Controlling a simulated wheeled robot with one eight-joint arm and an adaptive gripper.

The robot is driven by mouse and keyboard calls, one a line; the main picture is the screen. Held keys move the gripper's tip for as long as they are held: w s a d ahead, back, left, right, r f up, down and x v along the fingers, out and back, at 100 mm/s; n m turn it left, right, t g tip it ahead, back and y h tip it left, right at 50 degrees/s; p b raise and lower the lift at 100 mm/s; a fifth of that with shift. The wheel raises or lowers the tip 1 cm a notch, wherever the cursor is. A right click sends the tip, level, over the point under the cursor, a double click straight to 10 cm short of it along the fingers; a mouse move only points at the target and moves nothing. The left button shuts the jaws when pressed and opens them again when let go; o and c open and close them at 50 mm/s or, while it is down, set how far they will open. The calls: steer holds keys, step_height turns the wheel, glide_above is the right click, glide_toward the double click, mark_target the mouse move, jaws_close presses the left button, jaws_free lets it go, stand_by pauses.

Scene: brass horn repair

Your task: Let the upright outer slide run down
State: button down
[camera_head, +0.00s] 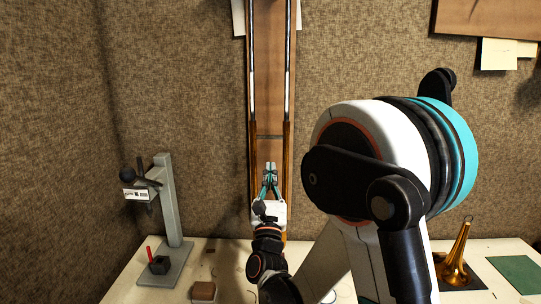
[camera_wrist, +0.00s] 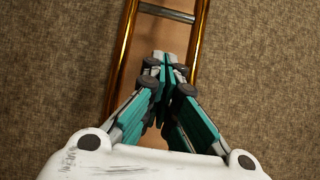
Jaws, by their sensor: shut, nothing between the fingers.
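The upright slide stands against a brown board (camera_head: 270,95) on the back wall. It has two parallel tubes, silvery above and brass below. The brass outer slide (camera_head: 288,155) begins a little above my gripper, and a cross brace (camera_head: 268,137) joins its tubes. My gripper (camera_head: 270,168) is shut and empty, between the two brass tubes and below the brace. In the wrist view, my gripper (camera_wrist: 168,62) points up towards the cross brace (camera_wrist: 166,12), with a brass tube (camera_wrist: 122,55) on each side. A small gap separates the fingertips from the brace. The slide's lower end is hidden.
A grey stand (camera_head: 170,205) with a clamp is at the left of the pale bench (camera_head: 225,260). A small brown block (camera_head: 204,291) lies near the front. A brass bell (camera_head: 457,262) and a green mat (camera_head: 517,272) are at the right.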

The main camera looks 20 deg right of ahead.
steer(key=shift+w+d+r+b, duration=0.1)
steer(key=shift+w+r, duration=0.25)
steer(key=shift+r, duration=0.5)
steer(key=shift+w+d+r+b, duration=0.15)
steer(key=shift+w+r, duration=0.25)
steer(key=shift+r, duration=0.45)
steer(key=shift+w+d+r+b, duration=0.1)
steer(key=shift+w+r, duration=0.25)
steer(key=shift+r, duration=0.5)
